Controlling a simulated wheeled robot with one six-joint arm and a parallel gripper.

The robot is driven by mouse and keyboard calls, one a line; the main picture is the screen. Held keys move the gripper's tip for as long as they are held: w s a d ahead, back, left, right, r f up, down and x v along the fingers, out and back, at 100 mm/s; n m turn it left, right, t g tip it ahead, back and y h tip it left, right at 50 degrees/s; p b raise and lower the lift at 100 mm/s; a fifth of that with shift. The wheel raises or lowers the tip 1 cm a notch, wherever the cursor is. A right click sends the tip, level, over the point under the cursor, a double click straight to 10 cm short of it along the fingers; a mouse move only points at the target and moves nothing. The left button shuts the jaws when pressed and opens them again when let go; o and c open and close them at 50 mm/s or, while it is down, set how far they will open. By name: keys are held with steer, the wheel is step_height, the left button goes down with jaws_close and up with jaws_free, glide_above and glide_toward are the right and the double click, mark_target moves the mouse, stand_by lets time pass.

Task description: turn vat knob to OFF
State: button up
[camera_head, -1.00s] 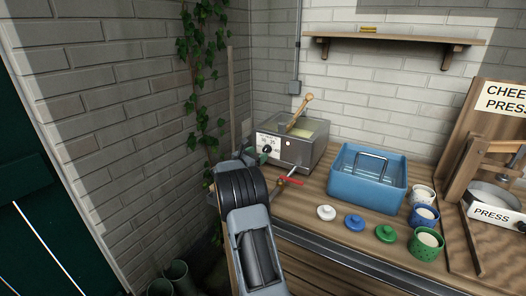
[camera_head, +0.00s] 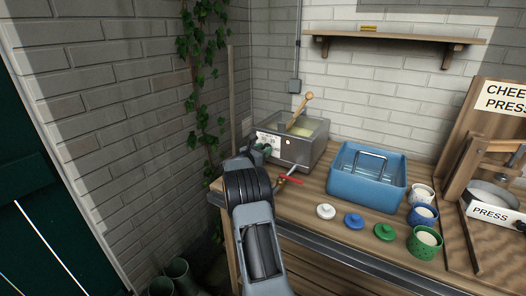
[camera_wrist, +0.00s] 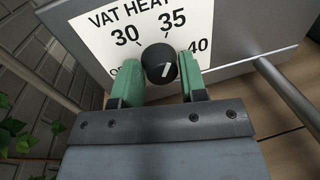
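The black vat knob (camera_wrist: 159,64) sits on the white dial plate (camera_wrist: 105,30) of the steel vat (camera_head: 304,150). The plate reads "VAT HEAT" with 30, 35 and 40, and a partly covered "O…" label at lower left. The knob has a short white mark, but I cannot tell which label it points to. My gripper (camera_wrist: 161,78) is at the dial, its green fingers on either side of the knob. Whether both fingers press on it is not clear. In the head view my gripper (camera_head: 262,150) covers the knob area.
A red-handled tap (camera_head: 290,179) juts from the vat's front, close right of my gripper. A wooden-handled tool (camera_head: 301,108) stands in the vat. A blue basin (camera_head: 367,180), lids and cups stand to the right. The brick wall is close on the left.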

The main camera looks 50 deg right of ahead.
steer(key=c, duration=0.5)
steer(key=shift+o, duration=0.2)
steer(key=shift+f+b, duration=0.1)
steer(key=shift+b, duration=0.25)
